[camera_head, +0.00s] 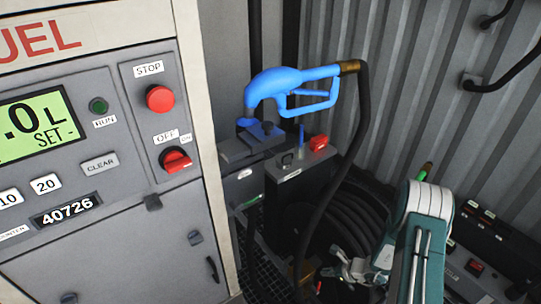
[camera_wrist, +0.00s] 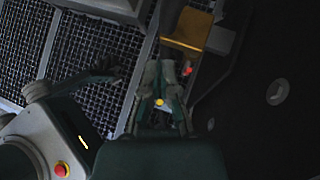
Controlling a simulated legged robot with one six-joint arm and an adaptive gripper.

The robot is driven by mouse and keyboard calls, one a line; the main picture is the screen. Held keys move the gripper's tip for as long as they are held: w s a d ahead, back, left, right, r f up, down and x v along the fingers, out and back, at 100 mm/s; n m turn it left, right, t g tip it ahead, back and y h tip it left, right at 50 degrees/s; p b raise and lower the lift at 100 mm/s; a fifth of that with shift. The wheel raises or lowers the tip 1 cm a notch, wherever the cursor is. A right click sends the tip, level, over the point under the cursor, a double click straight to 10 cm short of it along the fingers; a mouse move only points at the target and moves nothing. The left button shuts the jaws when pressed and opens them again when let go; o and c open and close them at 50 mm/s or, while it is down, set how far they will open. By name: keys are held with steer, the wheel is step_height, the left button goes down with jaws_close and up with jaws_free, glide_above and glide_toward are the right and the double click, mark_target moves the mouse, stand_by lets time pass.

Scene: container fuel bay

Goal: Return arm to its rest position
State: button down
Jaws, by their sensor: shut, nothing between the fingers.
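My gripper (camera_head: 348,268) is low in the camera_head view, beside my teal and white arm (camera_head: 425,215). In the camera_wrist view my gripper (camera_wrist: 163,72) points up the picture, shut and empty, above a dark metal grating (camera_wrist: 95,55). The blue fuel nozzle (camera_head: 290,88) sits in its holder (camera_head: 250,142) at the pump's right side, well apart from my gripper. A black hose runs down from its brass end.
A grey fuel pump panel (camera_head: 95,240) fills the left, with a red stop button (camera_head: 160,98) and an off/on switch (camera_head: 176,160). A grey box with a red switch (camera_head: 318,142) stands under the nozzle. Coiled black hose (camera_head: 345,210) lies behind my gripper. Corrugated wall closes the back.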

steer(key=s+a+r+n+g, duration=0.15)
steer(key=r+n, duration=0.25)
steer(key=r, duration=0.6)
steer(key=a+r+n, duration=0.2)
steer(key=r+n, duration=0.2)
steer(key=r, duration=0.5)
steer(key=s+a+r+n+g, duration=0.15)
steer(key=r+n, duration=0.35)
steer(key=r, duration=0.5)
steer(key=s+d+r+n+t+h, duration=0.1)
steer(key=s+r+n+t+h, duration=0.3)
steer(key=s+r+n+h, duration=0.3)
steer(key=s+r+n, duration=0.4)
steer(key=s+r, duration=0.6)
steer(key=s, duration=0.3)
steer(key=shift+d+r+n+h, duration=0.25)
steer(key=shift+r+n+h, duration=0.15)
